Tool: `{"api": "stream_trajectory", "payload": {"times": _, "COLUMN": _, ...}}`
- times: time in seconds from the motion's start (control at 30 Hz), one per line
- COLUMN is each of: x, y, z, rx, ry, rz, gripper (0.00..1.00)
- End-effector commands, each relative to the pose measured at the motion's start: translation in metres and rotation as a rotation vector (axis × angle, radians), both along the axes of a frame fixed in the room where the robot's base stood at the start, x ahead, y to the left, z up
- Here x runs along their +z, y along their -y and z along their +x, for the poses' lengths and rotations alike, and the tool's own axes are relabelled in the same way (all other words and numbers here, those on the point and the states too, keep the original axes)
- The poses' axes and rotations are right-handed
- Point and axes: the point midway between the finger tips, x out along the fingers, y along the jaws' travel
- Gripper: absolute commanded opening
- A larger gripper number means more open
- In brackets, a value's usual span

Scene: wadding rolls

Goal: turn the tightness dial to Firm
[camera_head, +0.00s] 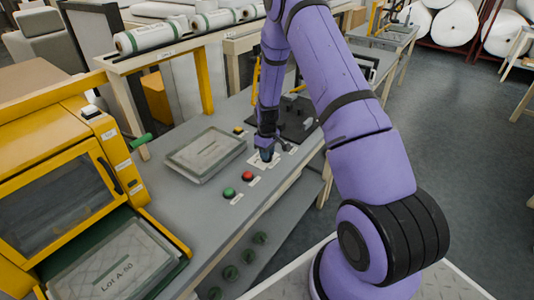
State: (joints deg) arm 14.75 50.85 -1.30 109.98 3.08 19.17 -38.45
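My gripper (272,146) points down at the worktable (210,205), near its front edge. Below its fingers is a small dark blue knob (267,156), which looks like the tightness dial. It stands on a white label plate (254,160). The gripper is over the knob or around it; I cannot tell whether it touches. The fingers are small and dark, so their opening is unclear. The dial's pointer and the Firm mark are hidden or too small to read.
A green button (229,192) and a red button (247,176) sit left of the dial. A grey tray (205,153) lies behind them. A black fixture (297,118) is behind the gripper.

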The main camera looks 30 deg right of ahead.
Motion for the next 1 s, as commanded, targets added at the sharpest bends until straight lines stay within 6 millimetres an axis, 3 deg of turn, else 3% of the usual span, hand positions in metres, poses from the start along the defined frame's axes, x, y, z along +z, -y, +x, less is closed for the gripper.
{"api": "stream_trajectory", "payload": {"times": 0.03, "x": 0.0001, "y": 0.0000, "z": 0.0000, "rx": 0.000, "ry": 0.000, "rz": 0.000, "gripper": 0.12}}
{"api": "stream_trajectory", "payload": {"times": 0.1, "x": 0.0001, "y": 0.0000, "z": -0.0001, "rx": 0.000, "ry": 0.000, "rz": 0.000, "gripper": 0.00}}
{"api": "stream_trajectory", "payload": {"times": 0.57, "x": 0.0002, "y": -0.0002, "z": -0.0001, "rx": -0.079, "ry": 0.000, "rz": 0.000, "gripper": 0.00}}
{"api": "stream_trajectory", "payload": {"times": 1.0, "x": 0.0003, "y": -0.0003, "z": -0.0001, "rx": -0.438, "ry": -0.001, "rz": 0.000, "gripper": 0.00}}
